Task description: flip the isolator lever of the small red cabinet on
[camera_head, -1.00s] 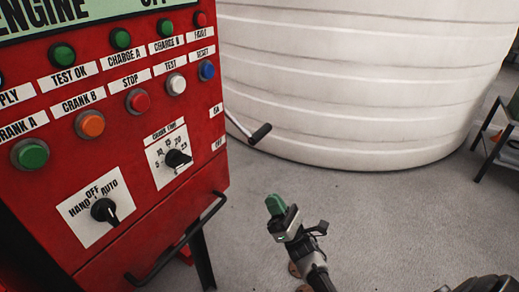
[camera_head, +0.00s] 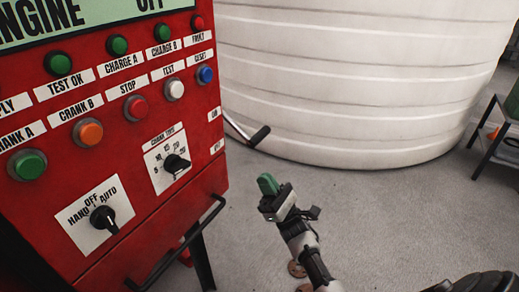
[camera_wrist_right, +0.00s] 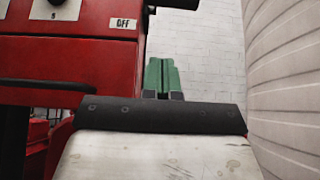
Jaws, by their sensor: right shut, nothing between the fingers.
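The red cabinet (camera_head: 150,140) fills the left of the head view. Its isolator lever (camera_head: 258,136) sticks out from the right side, a metal arm with a black grip, sloping. In the right wrist view a black bar, likely this lever's grip (camera_wrist_right: 174,4), crosses the top edge beside an OFF label (camera_wrist_right: 123,23). My right gripper (camera_head: 268,184) has green fingertips pressed together, with nothing between them. It is in front of and below the lever grip, apart from it. The shut fingers (camera_wrist_right: 162,76) also show in the right wrist view. My left gripper is out of view.
A large white ribbed tank (camera_head: 360,80) stands behind the lever. A black bar handle (camera_head: 180,245) runs along the cabinet's lower front. A dark-legged stand (camera_head: 490,145) is at the far right.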

